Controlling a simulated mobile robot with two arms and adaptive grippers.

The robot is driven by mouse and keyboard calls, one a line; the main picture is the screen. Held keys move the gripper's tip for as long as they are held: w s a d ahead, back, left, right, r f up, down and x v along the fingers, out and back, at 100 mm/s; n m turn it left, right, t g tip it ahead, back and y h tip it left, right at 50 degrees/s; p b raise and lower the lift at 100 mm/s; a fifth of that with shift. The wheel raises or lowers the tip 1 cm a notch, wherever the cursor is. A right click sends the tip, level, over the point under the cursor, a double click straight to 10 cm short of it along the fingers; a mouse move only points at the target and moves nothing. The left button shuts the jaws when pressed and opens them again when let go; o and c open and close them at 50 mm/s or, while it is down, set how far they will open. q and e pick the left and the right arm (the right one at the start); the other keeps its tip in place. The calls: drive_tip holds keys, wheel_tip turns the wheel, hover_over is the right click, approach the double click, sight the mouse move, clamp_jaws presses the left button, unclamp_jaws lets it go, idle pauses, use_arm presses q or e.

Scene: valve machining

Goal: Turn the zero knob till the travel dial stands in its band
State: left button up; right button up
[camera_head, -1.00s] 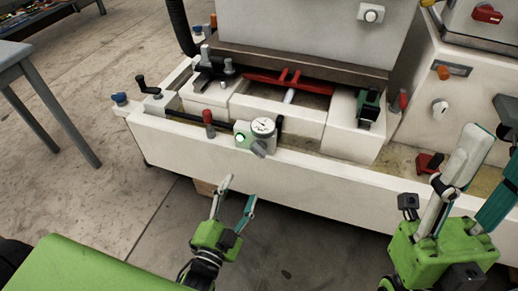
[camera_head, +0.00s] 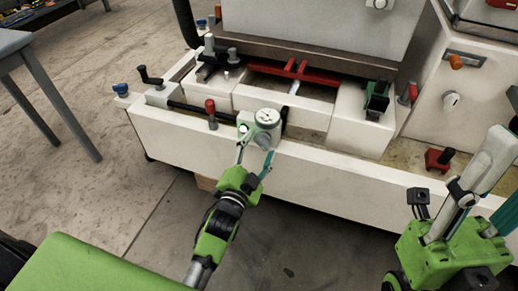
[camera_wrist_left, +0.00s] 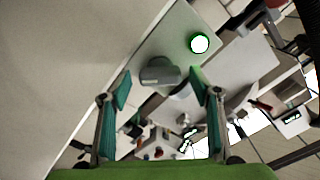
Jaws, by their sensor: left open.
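The travel dial (camera_head: 267,117) is a round white gauge on a small housing on the machine's front ledge; its pointer and band are too small to read. The grey zero knob (camera_head: 263,141) sits just below it, and shows in the left wrist view (camera_wrist_left: 160,72) as a grey rounded shape. My left gripper (camera_head: 256,155) is open, its teal-padded fingertips (camera_wrist_left: 160,88) on either side of the knob and slightly short of it; contact is not visible. My right gripper (camera_head: 492,170) stands far right, fingers upward and apart, one partly cut off by the edge.
A green lit lamp (camera_head: 243,129) sits left of the dial. A red-topped lever (camera_head: 211,114) stands farther left on the ledge. A red clamp bar (camera_head: 285,72) lies behind. A red block (camera_head: 438,160) sits at right. The floor in front is free.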

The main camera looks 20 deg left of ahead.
use_arm(q)
drive_tip(key=c, duration=1.1)
drive_tip(key=shift+p, duration=0.3)
